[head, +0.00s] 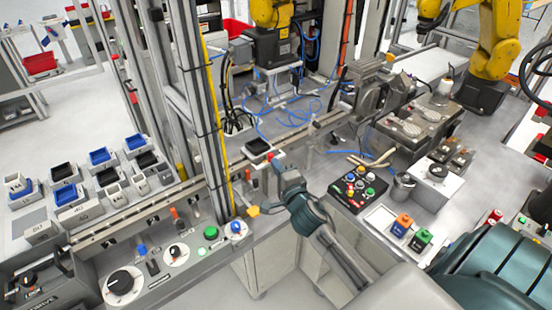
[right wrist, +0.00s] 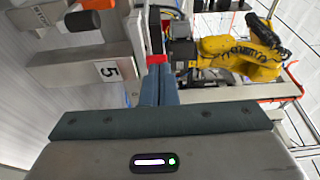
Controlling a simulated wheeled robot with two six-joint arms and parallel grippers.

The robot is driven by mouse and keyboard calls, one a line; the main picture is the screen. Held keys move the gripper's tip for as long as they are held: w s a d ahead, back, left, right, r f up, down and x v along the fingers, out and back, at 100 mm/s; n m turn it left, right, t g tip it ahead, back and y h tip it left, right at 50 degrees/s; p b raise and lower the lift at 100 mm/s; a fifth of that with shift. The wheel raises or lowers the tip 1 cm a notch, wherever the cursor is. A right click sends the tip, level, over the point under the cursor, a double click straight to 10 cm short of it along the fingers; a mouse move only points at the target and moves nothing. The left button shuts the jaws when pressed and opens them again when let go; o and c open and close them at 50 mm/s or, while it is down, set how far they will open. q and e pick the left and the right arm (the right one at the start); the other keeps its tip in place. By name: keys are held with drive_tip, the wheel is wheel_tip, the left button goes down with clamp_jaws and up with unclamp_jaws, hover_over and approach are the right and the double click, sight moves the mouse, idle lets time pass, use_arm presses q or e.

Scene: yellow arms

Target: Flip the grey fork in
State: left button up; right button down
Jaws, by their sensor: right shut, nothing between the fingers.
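My right gripper (head: 279,170) is at the near edge of the rail line in the middle of the head view. Its blue-grey fingers are together and hold nothing; they also show in the right wrist view (right wrist: 158,82). A small red piece (right wrist: 155,58) shows just past the fingertips, and I cannot tell whether they touch it. I cannot pick out the grey fork for certain; it may be small or hidden by the fingers. My left gripper is out of view.
A black tray (head: 258,147) sits on the rail beyond the gripper. A black button box (head: 357,190) stands to the right. A yellow robot arm (right wrist: 240,55) is farther back.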

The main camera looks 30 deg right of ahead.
sight(269, 158)
drive_tip(key=shift+w, duration=0.4)
drive_tip(key=shift+w+f+b, duration=0.1)
drive_tip(key=shift+w+b, duration=0.7)
drive_tip(key=shift+w, duration=0.4)
drive_tip(key=shift+r, duration=0.25)
drive_tip(key=shift+a, duration=0.1)
